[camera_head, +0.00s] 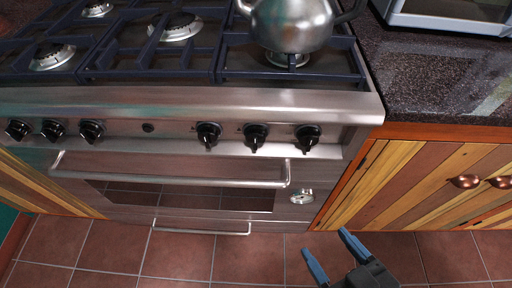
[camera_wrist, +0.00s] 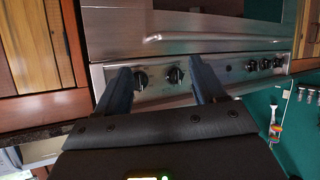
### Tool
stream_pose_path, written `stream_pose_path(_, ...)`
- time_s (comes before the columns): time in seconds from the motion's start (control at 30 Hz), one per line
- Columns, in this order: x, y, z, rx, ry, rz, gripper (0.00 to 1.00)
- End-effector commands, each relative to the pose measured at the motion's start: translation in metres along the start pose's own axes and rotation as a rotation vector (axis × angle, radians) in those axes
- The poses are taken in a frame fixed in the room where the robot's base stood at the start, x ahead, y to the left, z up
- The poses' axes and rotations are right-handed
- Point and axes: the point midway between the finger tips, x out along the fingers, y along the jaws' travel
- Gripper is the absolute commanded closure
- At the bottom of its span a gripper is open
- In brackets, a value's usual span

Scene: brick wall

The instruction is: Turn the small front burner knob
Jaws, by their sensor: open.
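A steel stove front carries black knobs in a row. In the head view the right group has three: a left one (camera_head: 208,134), a middle one (camera_head: 255,136) and a right one (camera_head: 308,137). Another group of three, including this knob (camera_head: 91,131), sits at the left. No label tells me which is the small front burner knob. My gripper (camera_head: 327,243) is open and empty, at the lower right, apart from the knobs. In the wrist view, which is upside down, two knobs (camera_wrist: 140,80) (camera_wrist: 175,75) show between my open fingers; a finger may hide another.
A kettle (camera_head: 291,24) stands on the right front burner. The oven handle (camera_head: 170,170) runs below the knobs, with a round dial (camera_head: 301,196) to its right. A wooden cabinet (camera_head: 430,182) adjoins the stove on the right. The tiled floor (camera_head: 180,257) in front is clear.

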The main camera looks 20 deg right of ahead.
Motion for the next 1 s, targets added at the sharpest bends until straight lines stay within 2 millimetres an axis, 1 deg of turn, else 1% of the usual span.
stream_pose_path(0.03, 0.023, -0.007, 0.002, -0.015, 0.009, 0.012, 0.30)
stream_pose_path(0.13, 0.057, -0.014, -0.004, -0.026, 0.024, 0.068, 0.30)
stream_pose_path(0.2, 0.078, -0.020, -0.013, -0.024, 0.050, 0.118, 0.30)
stream_pose_path(0.3, 0.103, -0.030, -0.034, -0.001, 0.110, 0.198, 0.30)
stream_pose_path(0.37, 0.114, -0.038, -0.049, 0.023, 0.157, 0.246, 0.30)
stream_pose_path(0.4, 0.119, -0.043, -0.060, 0.043, 0.191, 0.279, 0.30)
stream_pose_path(0.5, 0.126, -0.054, -0.086, 0.099, 0.275, 0.347, 0.30)
stream_pose_path(0.63, 0.125, -0.064, -0.109, 0.163, 0.358, 0.407, 0.30)
stream_pose_path(0.7, 0.124, -0.067, -0.117, 0.186, 0.385, 0.424, 0.30)
stream_pose_path(0.83, 0.126, -0.066, -0.124, 0.202, 0.404, 0.439, 0.30)
stream_pose_path(1.0, 0.142, -0.056, -0.132, 0.202, 0.403, 0.442, 0.30)
